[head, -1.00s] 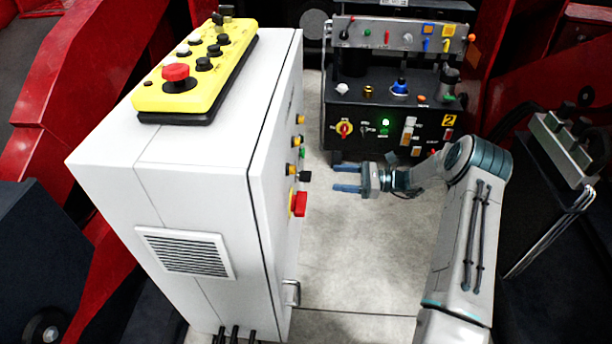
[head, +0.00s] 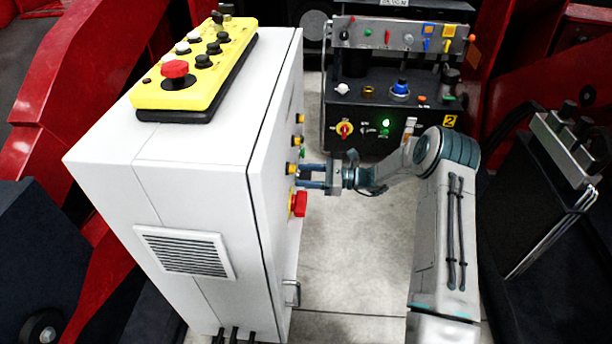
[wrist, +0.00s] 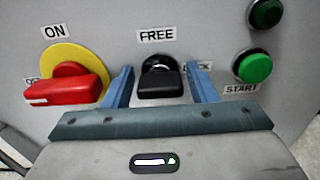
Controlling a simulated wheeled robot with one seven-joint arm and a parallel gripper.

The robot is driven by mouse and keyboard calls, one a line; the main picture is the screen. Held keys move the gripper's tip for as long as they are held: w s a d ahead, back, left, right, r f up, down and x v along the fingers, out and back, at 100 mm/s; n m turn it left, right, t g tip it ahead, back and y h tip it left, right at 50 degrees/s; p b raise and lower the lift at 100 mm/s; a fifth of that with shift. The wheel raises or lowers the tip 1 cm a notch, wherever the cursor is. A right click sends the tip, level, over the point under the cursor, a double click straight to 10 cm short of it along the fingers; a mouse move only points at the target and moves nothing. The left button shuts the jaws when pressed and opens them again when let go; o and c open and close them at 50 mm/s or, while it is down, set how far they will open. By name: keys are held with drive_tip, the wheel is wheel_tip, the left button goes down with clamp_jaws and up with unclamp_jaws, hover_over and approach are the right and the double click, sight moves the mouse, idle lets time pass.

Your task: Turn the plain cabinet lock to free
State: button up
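The cabinet lock is a black knob (wrist: 160,80) on the grey cabinet face in the wrist view, under a FREE label (wrist: 157,35). Another label to its right is partly hidden behind a finger. I cannot tell which label the knob points to. My gripper (wrist: 162,85) is open, with one blue finger on each side of the knob and a visible gap to each. In the head view, my gripper (head: 310,176) reaches the front of the white cabinet (head: 200,165) from the right; the knob is not clearly seen there.
A red switch on a yellow plate (wrist: 68,83) sits close left of my left finger. A green START button (wrist: 252,67) and a dark button (wrist: 265,13) are at right. A yellow control box (head: 195,75) lies on the cabinet. A dark panel (head: 385,110) stands behind.

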drive_tip(key=c, duration=0.6)
drive_tip(key=shift+n, duration=0.3)
drive_tip(key=n+b, duration=0.2)
drive_tip(key=shift+f+n, duration=0.1)
drive_tip(key=shift+n, duration=0.2)
drive_tip(key=n+b, duration=0.2)
drive_tip(key=n, duration=0.2)
drive_tip(key=shift+s+n+b, duration=0.1)
drive_tip(key=shift+n+b, duration=0.2)
drive_tip(key=n+b, duration=0.3)
drive_tip(key=n, duration=0.2)
drive_tip(key=shift+f, duration=0.15)
drive_tip(key=n+b, duration=0.3)
drive_tip(key=n, duration=0.2)
drive_tip(key=shift+b, duration=0.3)
